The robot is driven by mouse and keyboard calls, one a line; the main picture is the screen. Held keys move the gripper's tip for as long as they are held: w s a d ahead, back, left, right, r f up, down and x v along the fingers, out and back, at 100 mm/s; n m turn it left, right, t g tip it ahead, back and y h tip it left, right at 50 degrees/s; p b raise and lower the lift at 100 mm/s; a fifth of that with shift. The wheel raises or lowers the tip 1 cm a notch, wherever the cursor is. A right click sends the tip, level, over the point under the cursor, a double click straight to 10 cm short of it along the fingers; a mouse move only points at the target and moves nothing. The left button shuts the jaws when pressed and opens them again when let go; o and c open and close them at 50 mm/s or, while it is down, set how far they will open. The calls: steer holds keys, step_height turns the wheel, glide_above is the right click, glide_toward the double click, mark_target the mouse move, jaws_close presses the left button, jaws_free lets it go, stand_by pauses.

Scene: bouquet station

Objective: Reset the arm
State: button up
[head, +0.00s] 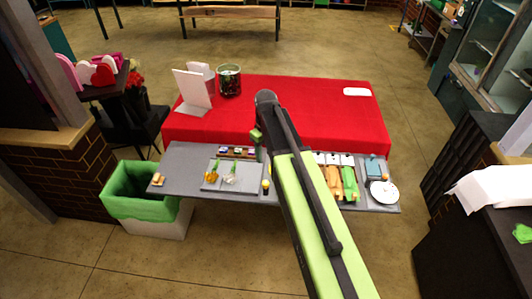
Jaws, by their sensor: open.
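My arm reaches in from the bottom right of the head view, a light green and black link that ends in a rounded dark joint over the front of the red table. A small green piece shows at its left side; I cannot tell if it is part of my wrist. My gripper's fingers do not show, so I cannot see what is between them. The arm hides the middle of the grey bench (185,173).
The bench holds a grey tray (212,187) with small flowers, coloured wrapped items and a white plate (384,192). Behind is a red-covered table (330,110) with a dark green pot (229,80) and a white card (190,92). A green-lined bin (140,207) stands at left; open floor lies in front.

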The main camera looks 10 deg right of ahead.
stand_by(0.4)
steer(key=s+f+b, duration=0.5)
steer(key=f+b, duration=0.5)
steer(key=s+f+m+b, duration=0.3)
steer(key=s+m, duration=0.2)
steer(key=s, duration=0.4)
steer(key=shift+s+f+m, duration=0.2)
steer(key=shift+s+m, duration=0.1)
steer(key=shift+s, duration=0.05)
steer(key=shift+c, duration=0.4)
